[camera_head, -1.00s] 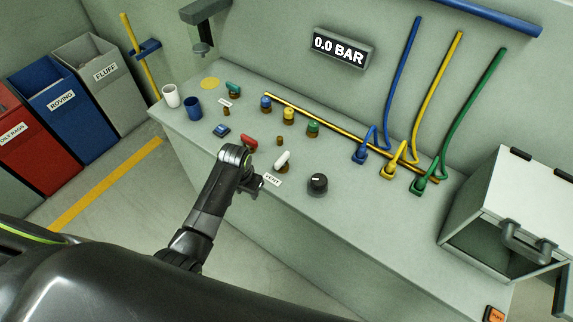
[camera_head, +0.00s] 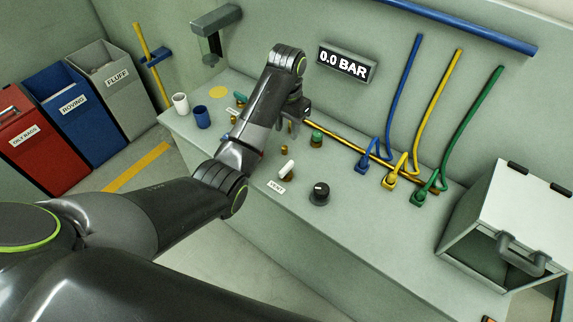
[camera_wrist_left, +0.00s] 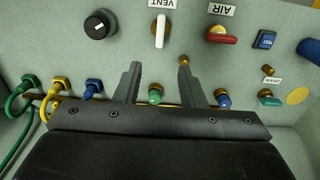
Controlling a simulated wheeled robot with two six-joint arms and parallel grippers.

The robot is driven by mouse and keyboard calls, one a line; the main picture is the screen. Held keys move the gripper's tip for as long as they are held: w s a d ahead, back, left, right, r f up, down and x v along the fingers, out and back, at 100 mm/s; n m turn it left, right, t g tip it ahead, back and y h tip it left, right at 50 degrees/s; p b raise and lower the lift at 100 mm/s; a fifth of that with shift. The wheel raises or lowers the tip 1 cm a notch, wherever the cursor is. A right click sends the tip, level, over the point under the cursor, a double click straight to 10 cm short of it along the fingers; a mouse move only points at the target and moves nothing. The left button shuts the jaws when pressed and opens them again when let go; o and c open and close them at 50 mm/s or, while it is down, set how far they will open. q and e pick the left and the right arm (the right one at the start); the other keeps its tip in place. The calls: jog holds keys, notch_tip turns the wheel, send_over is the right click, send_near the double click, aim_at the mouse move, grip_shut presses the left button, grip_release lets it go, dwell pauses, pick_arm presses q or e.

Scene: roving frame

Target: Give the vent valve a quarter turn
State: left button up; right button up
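The vent valve (camera_head: 287,169) has a white lever handle on a brass base. It stands on the bench behind the VENT label (camera_head: 275,187). In the left wrist view the white handle (camera_wrist_left: 160,31) is near the top, beside its label (camera_wrist_left: 161,4), lying lengthwise up and down the picture. My left gripper (camera_wrist_left: 160,72) is open and empty, with its two fingers apart. The handle lies beyond the fingertips, roughly in line with the gap between them. In the head view my left gripper (camera_head: 292,122) is over the bench, behind the valve. My right gripper is not in view.
A black knob (camera_head: 320,193) stands right of the valve. A red AIR handle (camera_wrist_left: 222,36) and a green-capped fitting (camera_wrist_left: 154,96) are close by. Coloured hoses (camera_head: 408,120) and a grey hooded box (camera_head: 505,220) are further right. The gauge (camera_head: 345,64) reads 0.0 BAR.

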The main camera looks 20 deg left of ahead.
pick_arm(q)
jog(key=b, duration=0.5)
send_over(286, 167)
notch_tip(286, 167, down, 6)
notch_tip(286, 167, down, 10)
jog(key=shift+r+p, duration=0.2)
jog(key=shift+p, duration=0.95)
jog(key=shift+w+f, duration=0.1)
jog(key=shift+f, duration=0.55)
jog(key=shift+c, duration=0.3)
grip_shut()
